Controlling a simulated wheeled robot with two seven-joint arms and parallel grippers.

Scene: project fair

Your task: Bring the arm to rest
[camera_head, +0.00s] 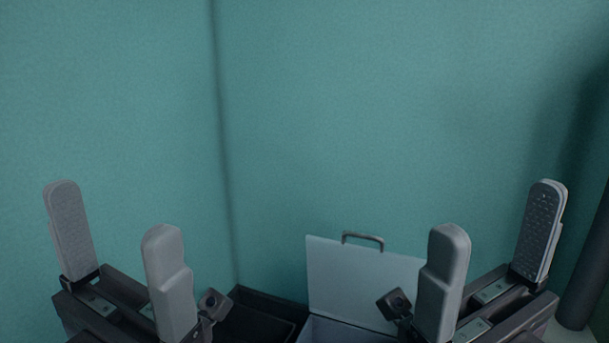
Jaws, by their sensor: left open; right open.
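My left gripper (115,222) is at the lower left, its two grey padded fingers upright and spread apart with nothing between them. My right gripper (496,213) is at the lower right, also with its fingers upright, spread apart and empty. Both are raised in front of the wall and touch nothing that I can see. The rest of both arms is cut off by the bottom edge.
A light grey box with a raised lid (352,280) and a dark handle stands between my grippers, low in view. A dark open container (262,304) is left of it. Teal walls (340,120) meet in a corner behind. A dark post (588,270) stands at far right.

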